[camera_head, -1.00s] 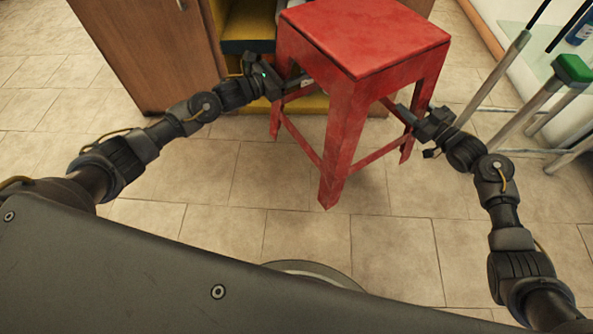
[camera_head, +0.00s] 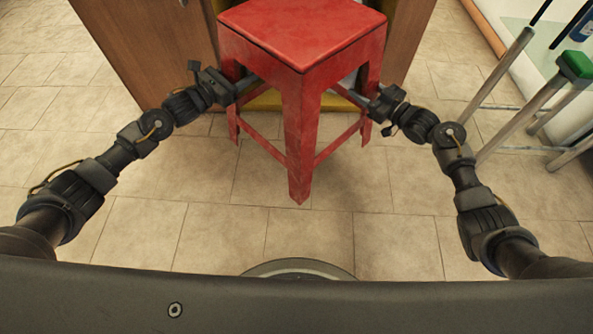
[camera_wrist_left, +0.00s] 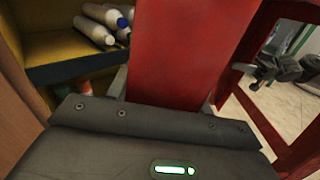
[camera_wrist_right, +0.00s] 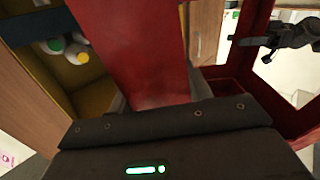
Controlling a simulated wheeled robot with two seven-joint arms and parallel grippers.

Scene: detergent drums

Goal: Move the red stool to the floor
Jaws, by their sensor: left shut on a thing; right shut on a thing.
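The red stool (camera_head: 305,35) is upright in the middle of the head view, in front of a wooden cabinet, with its near leg pointing toward me. My left gripper (camera_head: 243,84) is shut on the stool's left leg. My right gripper (camera_head: 362,97) is shut on the stool's right leg. A red leg fills the middle of the left wrist view (camera_wrist_left: 180,50) and of the right wrist view (camera_wrist_right: 135,50); the fingertips are largely hidden there. I cannot tell whether the feet touch the floor.
The open wooden cabinet (camera_head: 150,50) with yellow shelves stands right behind the stool. Bottles (camera_wrist_left: 100,22) lie on a shelf. At the right stands a metal frame with a green cap (camera_head: 574,66). The tiled floor (camera_head: 380,230) between me and the stool is clear.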

